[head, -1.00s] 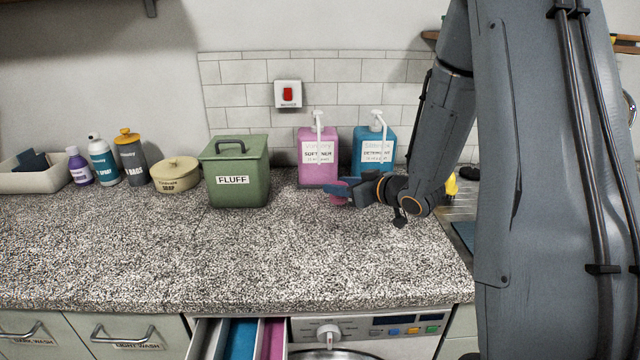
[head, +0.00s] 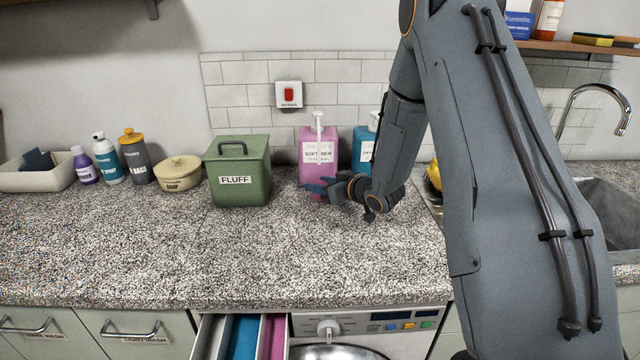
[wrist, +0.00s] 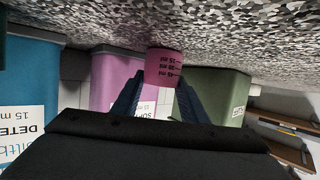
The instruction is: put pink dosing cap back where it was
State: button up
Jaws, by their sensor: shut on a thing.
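My gripper (head: 318,187) is shut on the pink dosing cap (wrist: 164,66), which has dark measuring marks and sits between the two blue fingertips in the wrist view. The cap is hard to make out in the head view, against the pink softener dispenser (head: 319,150). The gripper is just above the speckled worktop (head: 230,255), in front of the softener dispenser. The blue detergent dispenser (head: 362,148) stands to its right, partly hidden by my arm. Both dispensers have white pump tops.
A green FLUFF bin (head: 237,180) stands left of the softener. Further left are a soap pot (head: 178,174), several bottles and a pale tray (head: 35,178). An open drawer (head: 243,338) with blue and pink compartments juts out at the front. The front worktop is clear.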

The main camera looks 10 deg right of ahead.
jog(key=shift+f, duration=0.15)
jog(key=o, duration=1)
